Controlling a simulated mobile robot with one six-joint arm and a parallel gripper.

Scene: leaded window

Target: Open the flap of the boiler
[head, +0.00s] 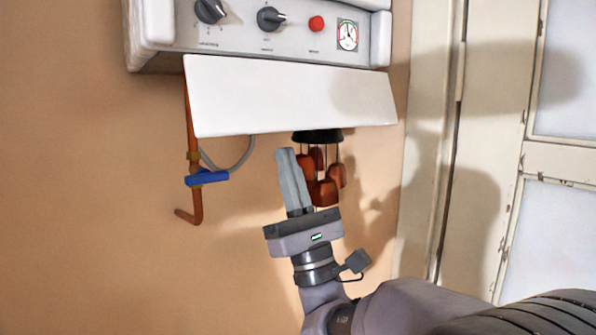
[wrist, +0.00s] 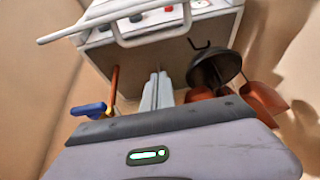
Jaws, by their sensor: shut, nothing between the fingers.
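The boiler (head: 160,50) is on the wall at the top of the head view, with its control panel showing. Its white flap (head: 280,95) sticks out below the panel, tilted down and outward, so it stands open. In the wrist view the boiler's grey underside (wrist: 150,60) shows, and the flap seems to be the thin white slab (wrist: 105,22) at top left. My gripper (head: 284,152) is shut and empty, its fingers together and pointing up just below the flap's lower edge. The fingers also show in the wrist view (wrist: 157,82). I cannot tell whether they touch the flap.
A black disc with orange-brown pieces hanging from it (head: 327,190) is close to the right of my fingers. A copper pipe (head: 195,150) with a blue valve handle (head: 207,177) runs down at the left. A worn white door or window frame (head: 510,150) stands at the right.

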